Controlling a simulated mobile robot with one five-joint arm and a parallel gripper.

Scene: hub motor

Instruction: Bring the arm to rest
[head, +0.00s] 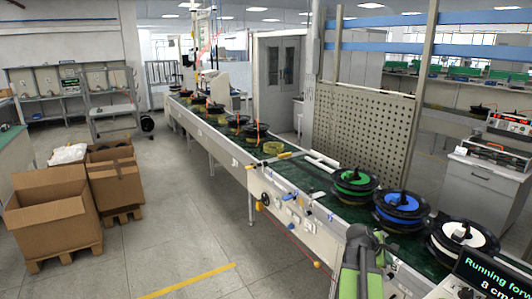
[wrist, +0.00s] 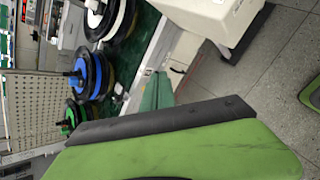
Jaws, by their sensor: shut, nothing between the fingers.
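My gripper (head: 362,236) shows at the lower right of the head view, at the front edge of the conveyor line. It is shut with nothing between the fingers. My green and grey arm runs down from it to the bottom edge. In the wrist view, a green body with a dark edge fills the lower part and hides much of what lies behind it. On the belt (head: 292,176) beyond my gripper stand hub motors with a green face (head: 356,180), a blue face (head: 401,203) and a white face (head: 464,236). My gripper appears apart from them.
Cardboard boxes (head: 52,212) stand on pallets at the left. A perforated panel (head: 364,132) rises behind the belt. A screen (head: 490,280) is at the bottom right corner. The grey floor (head: 185,215) between boxes and conveyor is clear, with a yellow line.

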